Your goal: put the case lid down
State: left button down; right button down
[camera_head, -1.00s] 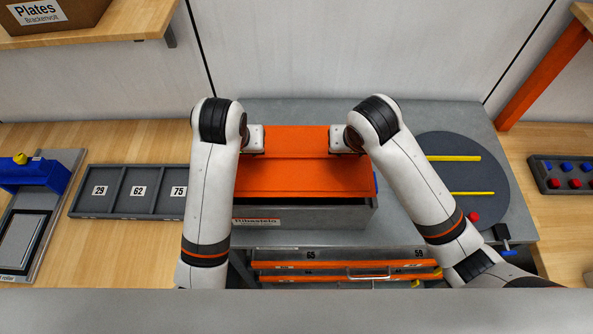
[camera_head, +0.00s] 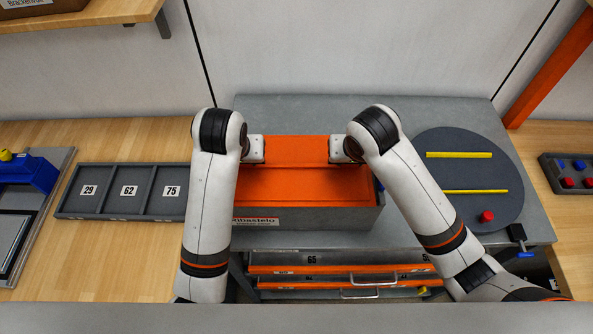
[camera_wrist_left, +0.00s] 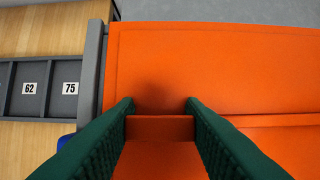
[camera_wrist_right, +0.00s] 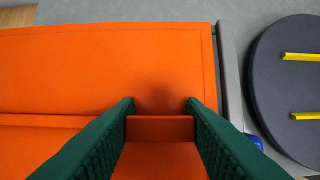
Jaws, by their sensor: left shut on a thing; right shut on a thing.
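The orange case lid (camera_head: 305,186) lies level over the grey case (camera_head: 320,219), at or very near its rim. I cannot tell whether it rests fully on it. My left gripper (camera_head: 257,150) is shut on the lid's raised rib near its left end. My right gripper (camera_head: 338,150) is shut on the same rib near its right end. In the left wrist view the rib (camera_wrist_left: 160,128) sits between the green fingers. The right wrist view shows the lid (camera_wrist_right: 110,65) beside the case's grey right wall (camera_wrist_right: 232,75).
A dark round plate (camera_head: 468,170) with yellow strips and a red knob (camera_head: 487,216) is right of the case. A grey tray (camera_head: 130,213) numbered 29, 62 and 75 is at left. Orange-edged drawers (camera_head: 340,283) are below the front. The bench behind the case (camera_head: 310,112) is clear.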

pick_arm(q)
jog(key=c, duration=0.9)
grip_release()
pick_arm(e)
jog(key=c, duration=0.9)
grip_release()
pick_arm(q)
jog(key=shift+r, duration=0.25)
pick_arm(e)
jog(key=v, duration=0.6)
jog(key=shift+r, duration=0.45)
pick_arm(q)
jog(key=s, duration=1.2)
jog(key=shift+s+r, duration=0.2)
jog(key=shift+r, duration=0.1)
pick_arm(e)
jog(key=v, duration=0.5)
jog(key=shift+s, duration=0.3)
